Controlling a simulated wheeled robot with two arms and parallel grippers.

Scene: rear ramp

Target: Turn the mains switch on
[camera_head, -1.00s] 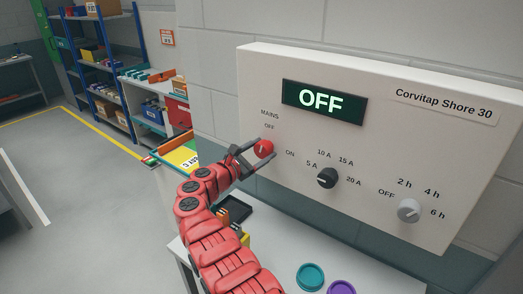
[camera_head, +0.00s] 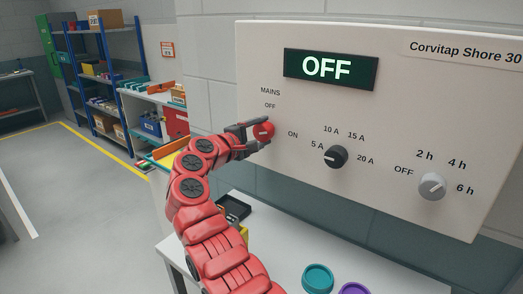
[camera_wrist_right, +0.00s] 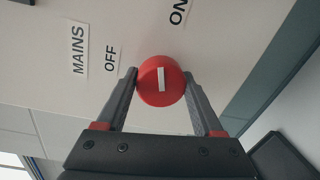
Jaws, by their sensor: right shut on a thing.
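The mains switch is a red round knob (camera_head: 264,130) on the white panel (camera_head: 390,100); it also shows in the wrist view (camera_wrist_right: 150,94). In the head view, the OFF label (camera_head: 270,105) is above it and the ON label (camera_head: 293,134) is to its right. Its white mark runs up and down in the wrist view, roughly towards the ON label (camera_wrist_right: 178,12). The panel's display (camera_head: 328,68) reads OFF. My right gripper (camera_head: 262,131) is shut on the knob, one finger on each side. My left gripper is not in view.
A black knob (camera_head: 336,157) and a grey knob (camera_head: 432,187) sit further right on the panel. Below is a table (camera_head: 275,240) with a teal round item (camera_head: 318,278) and a purple one (camera_head: 354,289). Blue shelves (camera_head: 100,80) stand at the back left. The floor at left is clear.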

